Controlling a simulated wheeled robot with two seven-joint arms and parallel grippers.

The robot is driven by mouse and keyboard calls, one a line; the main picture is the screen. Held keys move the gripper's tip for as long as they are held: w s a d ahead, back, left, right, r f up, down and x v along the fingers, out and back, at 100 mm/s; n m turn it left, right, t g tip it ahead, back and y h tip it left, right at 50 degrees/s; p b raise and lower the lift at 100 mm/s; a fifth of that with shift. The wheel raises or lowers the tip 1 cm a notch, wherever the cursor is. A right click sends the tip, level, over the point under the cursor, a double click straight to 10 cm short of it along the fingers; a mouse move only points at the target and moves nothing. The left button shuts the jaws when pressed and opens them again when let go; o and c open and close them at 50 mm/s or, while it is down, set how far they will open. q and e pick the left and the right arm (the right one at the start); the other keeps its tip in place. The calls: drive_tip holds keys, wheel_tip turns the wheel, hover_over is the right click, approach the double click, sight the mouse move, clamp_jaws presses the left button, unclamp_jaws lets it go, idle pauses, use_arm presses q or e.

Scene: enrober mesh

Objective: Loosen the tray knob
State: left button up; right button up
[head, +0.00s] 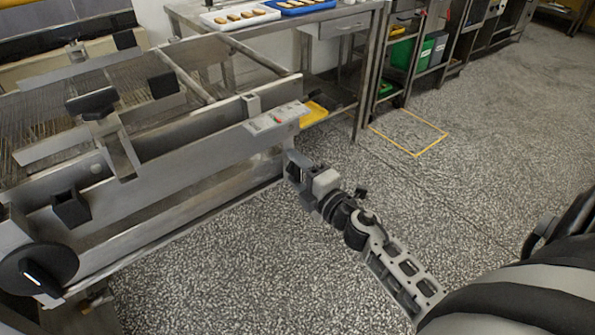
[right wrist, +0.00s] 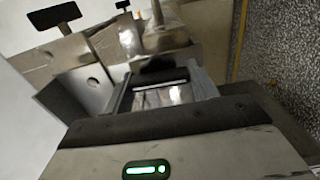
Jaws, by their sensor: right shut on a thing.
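My right gripper (head: 293,167) is at the right end of the steel mesh machine (head: 215,133), just below its small label panel (head: 277,118). The gripper is shut on a dark piece at the machine's end, which I take to be the tray knob. In the right wrist view, a dark knob (right wrist: 160,75) sits between the fingers of the right gripper (right wrist: 165,90), close to the steel body. The fingers hide most of the knob in the head view, so its turn cannot be told. My left gripper is not in view.
Black T-shaped handle (head: 90,103) and black disc (head: 35,268) are on the machine. Behind it stands a steel table (head: 335,22) with a white tray (head: 213,22) and a blue tray (head: 300,7) of biscuits. The speckled floor (head: 480,150) at right is clear.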

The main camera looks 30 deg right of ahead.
idle(0.5)
drive_tip(key=o, duration=1)
drive_tip(key=shift+c, duration=0.2)
drive_tip(key=s+d+b, duration=0.1)
drive_tip(key=s+b, duration=0.1)
drive_tip(key=s, duration=1.4)
drive_tip(key=shift+d+b, duration=0.15)
drive_tip(key=shift+b, duration=0.15)
drive_tip(key=shift+w, duration=0.1)
